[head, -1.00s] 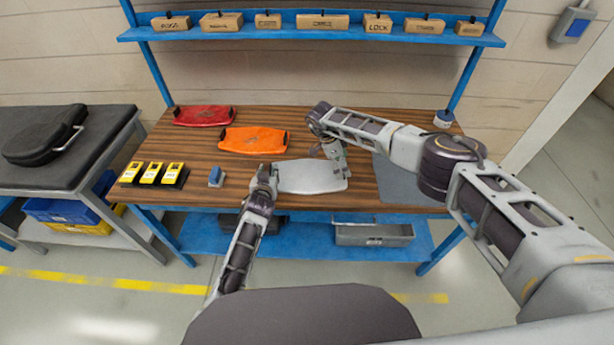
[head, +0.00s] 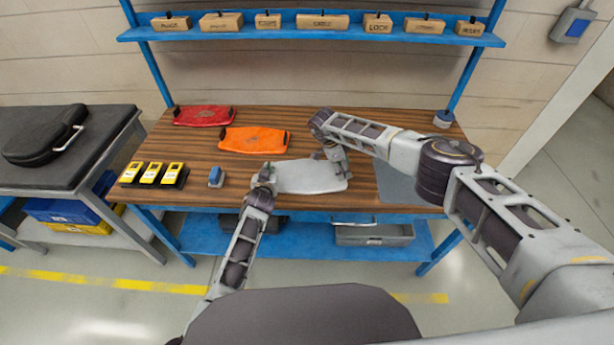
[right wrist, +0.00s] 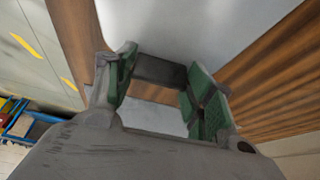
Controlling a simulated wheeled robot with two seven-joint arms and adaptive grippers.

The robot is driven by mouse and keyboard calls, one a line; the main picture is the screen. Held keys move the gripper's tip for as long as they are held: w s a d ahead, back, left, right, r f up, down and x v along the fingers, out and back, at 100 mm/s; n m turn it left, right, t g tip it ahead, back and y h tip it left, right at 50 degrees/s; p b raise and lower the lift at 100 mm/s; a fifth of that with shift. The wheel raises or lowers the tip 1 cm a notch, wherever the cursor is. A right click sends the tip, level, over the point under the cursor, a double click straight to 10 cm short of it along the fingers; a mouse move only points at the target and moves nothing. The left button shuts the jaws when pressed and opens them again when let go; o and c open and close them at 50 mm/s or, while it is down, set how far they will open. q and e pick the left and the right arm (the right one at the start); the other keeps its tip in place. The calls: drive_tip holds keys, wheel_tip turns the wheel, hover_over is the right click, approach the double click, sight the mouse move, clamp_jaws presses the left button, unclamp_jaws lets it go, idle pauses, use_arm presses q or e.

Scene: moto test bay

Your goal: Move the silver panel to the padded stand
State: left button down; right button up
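The silver panel (head: 312,177) lies flat on the wood-topped workbench, near its front edge. My left gripper (head: 265,177) is at the panel's left end; its fingers are too small to tell open from shut. My right gripper (head: 337,157) is at the panel's right end. In the right wrist view its green-padded fingers (right wrist: 163,85) are spread apart, with the panel's dark handle (right wrist: 160,70) between them; firm contact is not clear. The silver panel also fills the top of that view (right wrist: 190,25). The black padded stand (head: 90,150) is at the left, with a black case (head: 45,138) on it.
A red panel (head: 204,116) and an orange panel (head: 254,140) lie behind. Several yellow devices (head: 153,174) and a small blue item (head: 216,177) lie left on the workbench (head: 180,145). A grey mat (head: 400,182) is at right. A blue shelf (head: 310,34) holds boxes.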

drive_tip(key=c, duration=0.5)
use_arm(q)
drive_tip(key=shift+r, duration=0.15)
use_arm(e)
drive_tip(key=shift+r, duration=0.15)
drive_tip(key=shift+c, duration=0.2)
